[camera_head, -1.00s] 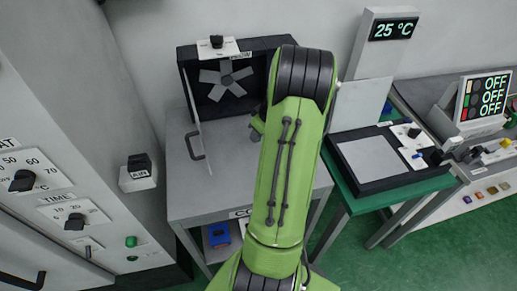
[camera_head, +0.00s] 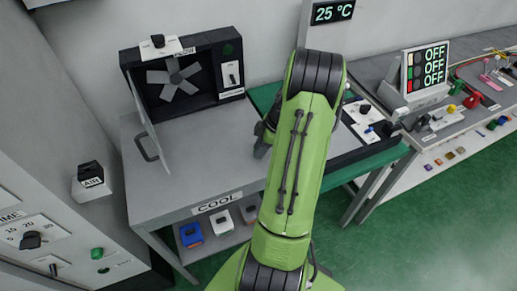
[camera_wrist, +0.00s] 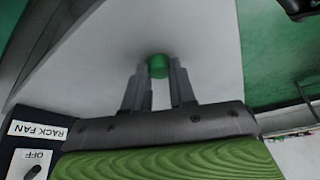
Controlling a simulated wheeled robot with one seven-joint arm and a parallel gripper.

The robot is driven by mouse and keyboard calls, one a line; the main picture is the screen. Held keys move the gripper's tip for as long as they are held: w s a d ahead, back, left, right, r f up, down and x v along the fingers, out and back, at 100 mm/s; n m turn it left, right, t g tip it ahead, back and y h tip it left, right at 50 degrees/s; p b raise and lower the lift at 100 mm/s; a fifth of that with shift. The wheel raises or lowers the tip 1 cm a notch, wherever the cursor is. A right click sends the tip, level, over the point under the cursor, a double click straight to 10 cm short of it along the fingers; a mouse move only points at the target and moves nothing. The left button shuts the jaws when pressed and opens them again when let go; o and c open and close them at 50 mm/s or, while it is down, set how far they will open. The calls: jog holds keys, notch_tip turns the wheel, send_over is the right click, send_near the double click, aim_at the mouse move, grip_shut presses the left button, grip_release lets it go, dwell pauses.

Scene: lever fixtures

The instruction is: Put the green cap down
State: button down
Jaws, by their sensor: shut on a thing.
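The green cap (camera_wrist: 158,66) shows in the wrist view between the fingertips of my gripper (camera_wrist: 159,80). My gripper is shut on it. Behind the cap is a plain light grey surface (camera_wrist: 205,40); I cannot tell the gap between them. In the head view my green arm hides the cap and most of the gripper; only a dark part of the wrist end shows left of the arm, over the right side of the grey table marked COOL (camera_head: 185,155).
A fan box (camera_head: 190,75) with an open door and handle (camera_head: 147,148) stands at the table's back. A switch labelled RACK FAN, OFF (camera_wrist: 38,165) shows in the wrist view. A green-topped table (camera_head: 375,160) stands right. Coloured bins (camera_head: 221,221) sit below. The middle tabletop looks clear.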

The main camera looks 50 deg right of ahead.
jog(key=shift+f, duration=0.15)
jog(key=shift+f, duration=0.15)
jog(key=c, duration=0.9)
grip_release()
